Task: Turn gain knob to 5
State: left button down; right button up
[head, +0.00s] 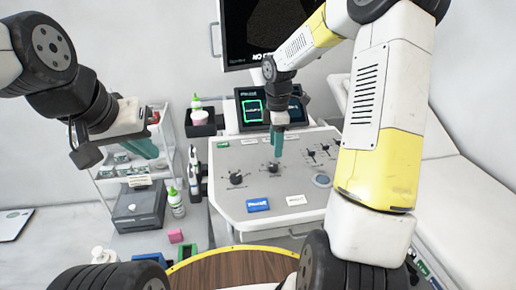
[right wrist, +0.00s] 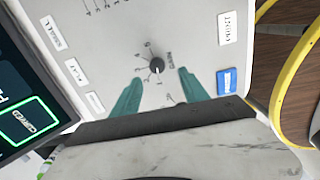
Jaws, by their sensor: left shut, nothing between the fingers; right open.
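The control panel (head: 230,205) has a dark knob (head: 273,168) near its middle and a larger dark knob (head: 236,178) to the left. My right gripper (head: 278,150) points down over the middle knob. In the right wrist view a small black knob with a pale pointer mark (right wrist: 156,66) shows between and just beyond the open teal fingertips (right wrist: 160,77), with no clear contact. Small scale marks and a label surround it; I cannot read them surely. My left gripper (head: 142,148) is shut and empty, off to the left, away from the panel.
Sliders (head: 318,153) and a round grey control (head: 321,181) are on the panel's right. A blue label (head: 258,205) lies near its front edge. A screen with a green frame (head: 252,110) stands behind. Bottles (head: 176,203) and a shelf rack (head: 110,178) stand left.

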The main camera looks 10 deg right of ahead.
aim_at(274, 166)
jog(key=shift+w+a+f, duration=0.1)
jog(key=shift+w+f, duration=0.35)
jog(key=shift+f, duration=0.25)
notch_tip(274, 166, down, 7)
jog(key=shift+f, duration=0.1)
grip_shut()
